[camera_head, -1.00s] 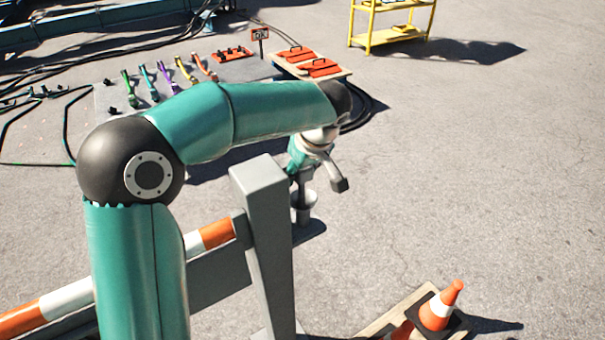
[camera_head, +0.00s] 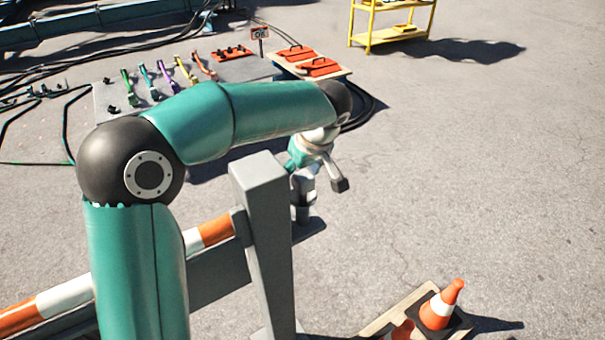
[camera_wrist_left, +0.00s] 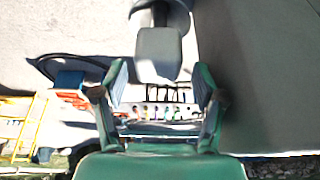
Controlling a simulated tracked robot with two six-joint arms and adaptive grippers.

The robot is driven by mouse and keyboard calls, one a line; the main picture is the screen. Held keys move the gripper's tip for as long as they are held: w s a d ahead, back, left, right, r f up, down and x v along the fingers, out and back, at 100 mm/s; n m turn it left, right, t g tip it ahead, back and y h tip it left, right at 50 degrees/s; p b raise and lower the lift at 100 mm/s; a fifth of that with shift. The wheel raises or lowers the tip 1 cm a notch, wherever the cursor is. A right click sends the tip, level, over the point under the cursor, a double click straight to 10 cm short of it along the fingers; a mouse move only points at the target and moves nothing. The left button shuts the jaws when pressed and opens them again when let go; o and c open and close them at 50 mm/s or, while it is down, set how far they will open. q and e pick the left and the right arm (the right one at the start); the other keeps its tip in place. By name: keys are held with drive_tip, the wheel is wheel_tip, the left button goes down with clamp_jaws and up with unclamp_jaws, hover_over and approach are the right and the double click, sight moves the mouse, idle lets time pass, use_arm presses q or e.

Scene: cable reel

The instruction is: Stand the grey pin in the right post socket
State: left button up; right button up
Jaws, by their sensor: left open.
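The grey pin (camera_head: 305,182) shows as a pale grey block just right of the grey post (camera_head: 262,205), with a round grey socket (camera_head: 300,212) below it. In the left wrist view, a grey block-shaped end of the pin (camera_wrist_left: 160,52) lies in front of a dark ring of the socket (camera_wrist_left: 172,16). My left gripper (camera_wrist_left: 160,76) is open, its fingers apart on either side and short of the pin's end. In the head view my left gripper (camera_head: 303,167) is just above the pin. How deep the pin sits is hidden. My right gripper is out of view.
An orange-and-white rail (camera_head: 215,232) joins the post's left side. Traffic cones (camera_head: 437,310) stand on a wooden pallet at the front right. A grey panel with coloured handles (camera_head: 235,68) and a yellow shelf (camera_head: 390,35) are at the back. The pavement right is clear.

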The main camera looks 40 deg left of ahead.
use_arm(q)
drive_tip(key=v, duration=1.2)
drive_tip(key=shift+f, duration=0.1)
idle(0.4)
